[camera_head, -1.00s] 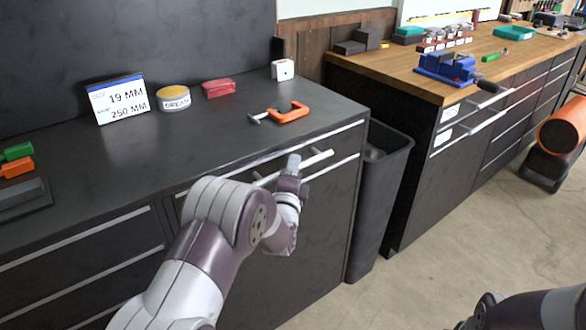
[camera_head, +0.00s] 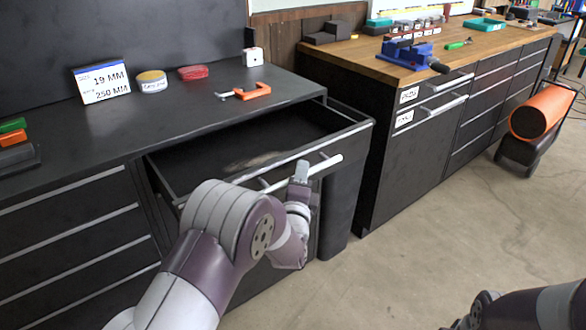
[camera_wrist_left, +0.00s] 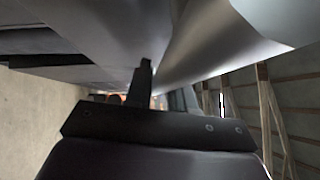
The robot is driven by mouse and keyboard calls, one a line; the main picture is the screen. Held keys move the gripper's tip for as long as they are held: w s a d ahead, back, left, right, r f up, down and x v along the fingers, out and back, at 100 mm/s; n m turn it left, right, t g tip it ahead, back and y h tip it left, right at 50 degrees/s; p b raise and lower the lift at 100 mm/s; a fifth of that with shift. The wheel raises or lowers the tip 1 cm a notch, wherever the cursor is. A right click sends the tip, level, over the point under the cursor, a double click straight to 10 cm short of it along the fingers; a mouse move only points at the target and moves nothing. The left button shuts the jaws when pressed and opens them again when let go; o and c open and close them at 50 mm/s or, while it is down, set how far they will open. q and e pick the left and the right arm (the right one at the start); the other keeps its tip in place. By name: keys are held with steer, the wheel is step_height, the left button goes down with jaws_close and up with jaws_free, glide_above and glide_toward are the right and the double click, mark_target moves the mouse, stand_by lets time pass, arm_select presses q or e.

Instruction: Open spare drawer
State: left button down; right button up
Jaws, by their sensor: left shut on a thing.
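The spare drawer (camera_head: 351,129) in the black bench is pulled well out, and its dark inside shows with a pale brownish patch on the floor. Its light bar handle (camera_head: 327,166) runs along the front. My left gripper (camera_head: 301,172) is at the handle, shut on it; the fingertips are partly hidden by the wrist. In the left wrist view a dark finger (camera_wrist_left: 141,82) stands up close under a large grey surface. My right gripper is not in view; only part of my right arm shows at the lower right.
On the bench top (camera_head: 100,150) are a sign (camera_head: 103,83), a yellow tin (camera_head: 152,81), a red item (camera_head: 193,72) and an orange clamp (camera_head: 250,91). A dark bin (camera_head: 342,210) stands right of the drawer. A wood-topped bench (camera_head: 400,70) is beyond.

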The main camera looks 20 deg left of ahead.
arm_select(q)
steer(key=s+d, duration=0.1)
steer(key=d, duration=0.1)
steer(key=s+d, duration=0.1)
steer(key=s, duration=0.1)
steer(key=shift+d, duration=0.4)
steer(key=c, duration=1.1)
jaws_free()
steer(key=shift+o, duration=0.2)
steer(key=shift+s, duration=0.1)
steer(key=s+d+f+p, duration=0.1)
steer(key=s, duration=1.1)
steer(key=shift+s+d+f, duration=0.15)
steer(key=shift+f, duration=0.25)
